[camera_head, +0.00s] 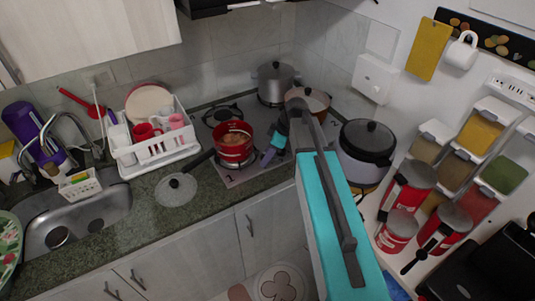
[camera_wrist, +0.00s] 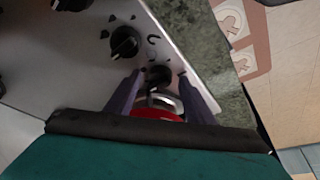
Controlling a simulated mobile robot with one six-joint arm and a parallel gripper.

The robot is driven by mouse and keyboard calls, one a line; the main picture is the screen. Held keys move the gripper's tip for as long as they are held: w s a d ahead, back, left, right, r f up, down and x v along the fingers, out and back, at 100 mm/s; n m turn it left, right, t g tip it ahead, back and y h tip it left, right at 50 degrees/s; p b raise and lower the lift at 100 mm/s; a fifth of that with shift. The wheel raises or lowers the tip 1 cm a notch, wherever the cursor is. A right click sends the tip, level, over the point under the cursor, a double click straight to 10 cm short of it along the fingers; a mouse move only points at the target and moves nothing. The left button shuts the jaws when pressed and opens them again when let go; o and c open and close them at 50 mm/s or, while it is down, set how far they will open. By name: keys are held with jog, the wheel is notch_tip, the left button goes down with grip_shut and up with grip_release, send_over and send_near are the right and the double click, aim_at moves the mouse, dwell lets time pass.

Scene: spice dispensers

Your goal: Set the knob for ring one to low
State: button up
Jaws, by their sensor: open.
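The steel cooktop (camera_head: 237,177) is set in the counter, with burners on top. My gripper (camera_head: 268,157) is over its front right part. In the wrist view, my gripper (camera_wrist: 160,78) is open, with a purple finger on either side of a small dark knob (camera_wrist: 158,73). Whether the fingers touch this knob I cannot tell. A larger black knob (camera_wrist: 124,42) with a pale pointer line sits up and left of it. Another black knob (camera_wrist: 72,4) is cut off at the top edge. I cannot read which ring each knob belongs to.
A red pot (camera_head: 233,145) with food stands on the cooktop, left of my gripper. A silver lidded pot (camera_head: 275,84) and a brownish pot (camera_head: 312,98) are behind. A glass lid (camera_head: 176,190) lies on the counter. A rice cooker (camera_head: 367,150) stands to the right.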

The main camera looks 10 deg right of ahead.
jog(key=c, duration=1.1)
jog(key=shift+o, duration=0.2)
jog(key=shift+s+a+m+t+b, duration=0.1)
jog(key=shift+m+t+b, duration=0.2)
jog(key=shift+m+b, duration=0.3)
jog(key=shift+s+f+m+t+h+b, duration=0.1)
jog(key=shift+m+t+h+b, duration=0.3)
jog(key=shift+m+b, duration=0.65)
jog(key=m, duration=0.2)
jog(key=m+h+b, duration=0.1)
jog(key=m, duration=0.1)
jog(key=shift+a+m+t+b, duration=0.2)
jog(key=shift+m+t+b, duration=0.1)
jog(key=shift+m+t, duration=0.1)
jog(key=m, duration=0.1)
jog(key=m+h, duration=0.1)
jog(key=m, duration=0.1)
jog(key=m+h+b, duration=0.1)
jog(key=m, duration=0.1)
jog(key=shift+a, duration=0.25)
jog(key=shift+a+m+h+b, duration=0.15)
jog(key=shift+m+h+b, duration=0.65)
jog(key=shift+m, duration=1.15)
jog(key=shift+h, duration=0.3)
